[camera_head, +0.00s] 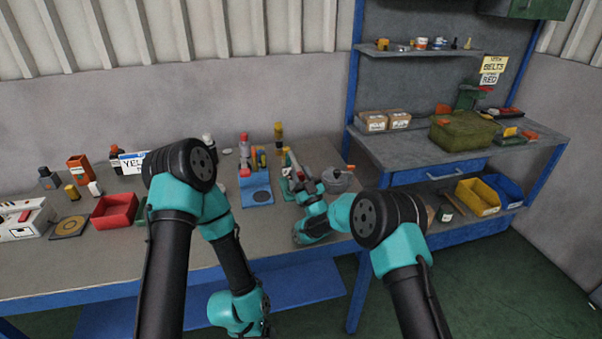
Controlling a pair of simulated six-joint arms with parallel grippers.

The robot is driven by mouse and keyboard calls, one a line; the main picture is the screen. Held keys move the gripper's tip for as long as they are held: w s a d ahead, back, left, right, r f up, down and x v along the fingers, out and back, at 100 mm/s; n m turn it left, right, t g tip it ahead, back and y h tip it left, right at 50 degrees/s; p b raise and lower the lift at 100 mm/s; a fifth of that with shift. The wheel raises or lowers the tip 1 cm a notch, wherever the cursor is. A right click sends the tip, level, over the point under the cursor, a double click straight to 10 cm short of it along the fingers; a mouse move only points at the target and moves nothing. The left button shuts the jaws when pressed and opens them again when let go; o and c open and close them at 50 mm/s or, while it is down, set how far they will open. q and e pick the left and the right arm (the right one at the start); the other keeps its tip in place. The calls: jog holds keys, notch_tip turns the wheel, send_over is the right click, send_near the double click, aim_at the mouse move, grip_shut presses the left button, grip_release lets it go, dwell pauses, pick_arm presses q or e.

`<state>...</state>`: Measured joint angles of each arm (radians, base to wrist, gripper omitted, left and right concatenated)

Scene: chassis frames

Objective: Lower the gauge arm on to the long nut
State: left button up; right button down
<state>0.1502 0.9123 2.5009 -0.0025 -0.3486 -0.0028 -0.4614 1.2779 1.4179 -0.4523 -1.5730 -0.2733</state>
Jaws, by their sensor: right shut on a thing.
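My right gripper (297,178) reaches over the bench beside a small green-framed device (285,178). It is shut on a slim part there, which looks like the device's raised arm, though the fingers and dark wrist hide most of it. I cannot tell whether that part is the gauge arm, or whether it touches anything below. The long nut cannot be made out; it is too small or hidden behind my wrist. My left arm bends down in front of the bench, and its gripper is not in view.
A blue stand (257,198) is left of the green device, and a grey lidded pot (338,181) is right of it. A red bin (115,210) and several small items sit on the left of the bench (200,240). A side shelf (460,160) is at right.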

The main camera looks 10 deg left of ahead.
jog(key=shift+s+a+f, duration=0.15)
jog(key=shift+a+f, duration=0.05)
jog(key=shift+f, duration=0.1)
jog(key=c, duration=0.8)
grip_release()
jog(key=shift+r, duration=0.1)
jog(key=shift+c, duration=0.2)
jog(key=shift+r, duration=0.2)
jog(key=shift+r, duration=0.7)
jog(key=s+d+r, duration=0.1)
jog(key=s, duration=0.4)
jog(key=s+d+r, duration=0.1)
jog(key=s, duration=0.4)
jog(key=s+d+r, duration=0.1)
jog(key=s+d, duration=0.1)
jog(key=s, duration=0.3)
jog(key=shift+s+d+r, duration=0.1)
jog(key=shift+s+r, duration=0.05)
jog(key=shift+s, duration=0.05)
